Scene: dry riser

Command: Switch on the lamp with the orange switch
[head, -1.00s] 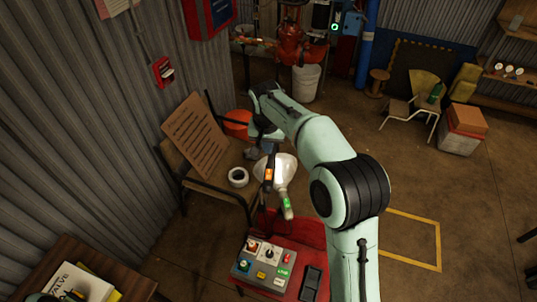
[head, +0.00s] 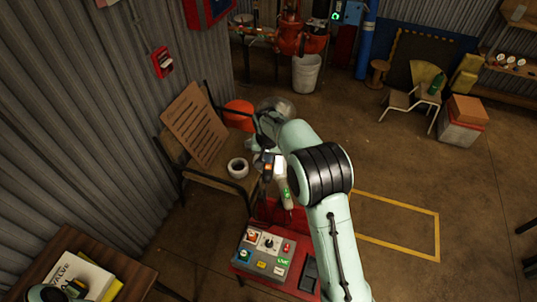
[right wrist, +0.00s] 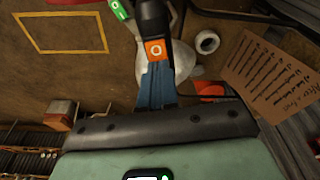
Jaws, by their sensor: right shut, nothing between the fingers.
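A black handle with an orange switch (right wrist: 155,50) marked with a ring hangs in front of my right gripper (right wrist: 158,72). The blue-grey fingers are shut and empty, their tips just below the switch; I cannot tell whether they touch it. In the head view the orange switch (head: 268,168) is small, beside my forearm, and the fingers are mostly hidden. A pale lamp handle with a green switch (head: 287,193) hangs close beside it; the green switch (right wrist: 119,8) also shows in the right wrist view. A greyish round shade (head: 275,107) shows behind my arm. My left gripper is not clearly visible.
A red stand (head: 276,212) carries a control box (head: 262,262) with several buttons below the lamps. Open floor lies to the right, with a yellow outlined rectangle (head: 437,225).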

